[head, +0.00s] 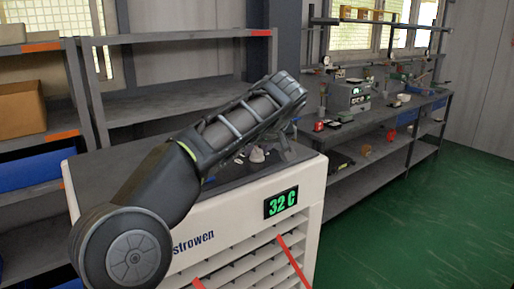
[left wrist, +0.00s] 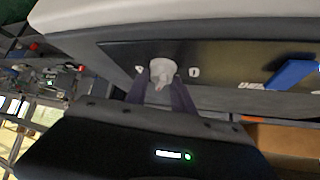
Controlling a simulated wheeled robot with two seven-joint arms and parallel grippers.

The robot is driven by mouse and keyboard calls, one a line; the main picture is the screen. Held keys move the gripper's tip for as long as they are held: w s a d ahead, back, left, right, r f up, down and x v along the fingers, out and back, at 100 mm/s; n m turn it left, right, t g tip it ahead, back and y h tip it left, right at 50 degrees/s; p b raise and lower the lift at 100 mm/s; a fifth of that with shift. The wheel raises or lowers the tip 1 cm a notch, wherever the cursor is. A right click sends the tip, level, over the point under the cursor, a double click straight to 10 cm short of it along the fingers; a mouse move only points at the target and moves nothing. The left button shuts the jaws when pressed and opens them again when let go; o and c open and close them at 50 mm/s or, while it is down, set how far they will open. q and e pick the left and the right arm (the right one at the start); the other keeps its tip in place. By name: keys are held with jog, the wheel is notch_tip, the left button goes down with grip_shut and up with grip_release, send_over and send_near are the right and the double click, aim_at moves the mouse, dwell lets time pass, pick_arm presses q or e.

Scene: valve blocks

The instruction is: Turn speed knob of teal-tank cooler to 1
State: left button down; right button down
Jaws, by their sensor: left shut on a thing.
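The cooler (head: 235,232) is a white cabinet with a dark top panel, a green "32 C" display (head: 281,202) and louvres at the front. In the left wrist view, a pale grey knob (left wrist: 162,69) sits on a dark panel with small white marks on both sides. My left gripper (left wrist: 162,92) is shut on this knob, one dark finger on each side. In the head view my left arm reaches over the cooler's top, and the gripper (head: 284,142) is partly hidden. I cannot read the knob's setting. No teal tank shows. My right gripper is not in view.
A blue piece (left wrist: 293,72) lies on the panel beside the knob in the left wrist view. Red ribbons (head: 294,262) hang at the louvres. Grey shelves (head: 185,88) stand behind, and a workbench (head: 345,131) with equipment stands at the right. Green floor (head: 425,225) is clear.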

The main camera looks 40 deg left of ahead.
pick_arm(q)
jog(key=shift+f, duration=0.1)
jog(key=c, duration=1.1)
grip_release()
jog(key=shift+s+d+r, duration=0.15)
jog(key=shift+d+r, duration=0.15)
jog(key=shift+r, duration=0.1)
jog(key=p+v, duration=0.2)
jog(key=v, duration=0.3)
jog(key=shift+s+r, duration=0.1)
jog(key=shift+r, duration=0.4)
jog(key=shift+s+d+r+p, duration=0.2)
jog(key=shift+s+d+p, duration=0.2)
jog(key=shift+d+p, duration=0.05)
